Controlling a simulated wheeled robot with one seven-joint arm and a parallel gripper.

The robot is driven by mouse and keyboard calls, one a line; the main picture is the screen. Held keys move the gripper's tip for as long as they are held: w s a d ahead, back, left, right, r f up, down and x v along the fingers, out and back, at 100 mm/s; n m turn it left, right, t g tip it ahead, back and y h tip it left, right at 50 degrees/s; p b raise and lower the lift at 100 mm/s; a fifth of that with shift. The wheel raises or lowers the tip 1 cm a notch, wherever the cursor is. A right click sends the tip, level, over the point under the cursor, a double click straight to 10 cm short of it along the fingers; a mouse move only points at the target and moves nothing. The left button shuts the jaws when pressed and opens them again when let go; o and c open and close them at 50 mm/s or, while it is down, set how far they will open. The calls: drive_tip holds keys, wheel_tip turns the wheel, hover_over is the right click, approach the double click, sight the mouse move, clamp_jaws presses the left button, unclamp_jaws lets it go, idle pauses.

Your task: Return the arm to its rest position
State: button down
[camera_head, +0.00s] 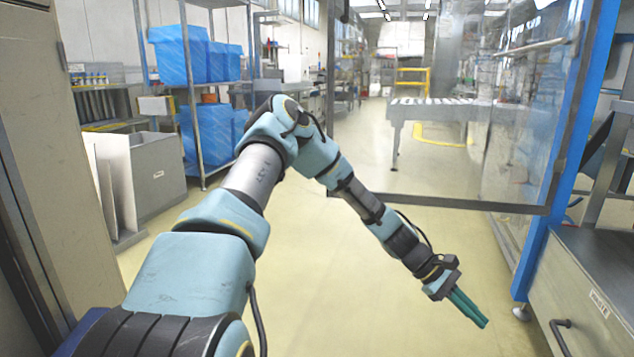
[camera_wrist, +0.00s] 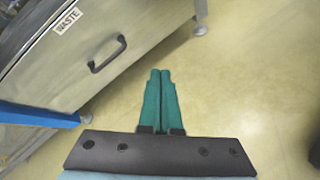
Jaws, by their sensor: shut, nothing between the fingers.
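My arm reaches forward and to the right over open floor in the head view. My gripper (camera_head: 468,309) has green fingers and points down and to the right. In the wrist view my gripper (camera_wrist: 160,75) shows its two green fingers side by side and closed together, with nothing between them. It is in the air and touches nothing that I can see.
A grey cabinet (camera_head: 588,290) labelled WASTE stands right of my gripper; its front and handle show in the wrist view (camera_wrist: 110,55). A clear panel with a blue post (camera_head: 570,130) is ahead. A grey bin (camera_head: 160,175) and shelves with blue boxes (camera_head: 180,52) are left. The middle floor is clear.

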drive_tip(key=w+a+r+m+t+y+p, duration=0.1)
drive_tip(key=w+a+r+m+t+y, duration=0.2)
drive_tip(key=a, duration=1)
drive_tip(key=w+a+r+m+t+y, duration=0.1)
drive_tip(key=w+a+r+t+y, duration=0.2)
drive_tip(key=a, duration=1)
drive_tip(key=s+a+r+m+t+y, duration=0.1)
drive_tip(key=s+a+r, duration=0.1)
drive_tip(key=a+r, duration=0.55)
drive_tip(key=s+a+r+t+y, duration=0.15)
drive_tip(key=a+r, duration=0.25)
drive_tip(key=a, duration=0.7)
wheel_tip(320, 180, up, 38)
drive_tip(key=p, duration=3.8)
drive_tip(key=shift+s+d+f+p, duration=0.2)
drive_tip(key=shift+s+f+p, duration=0.05)
drive_tip(key=shift+s+p, duration=0.1)
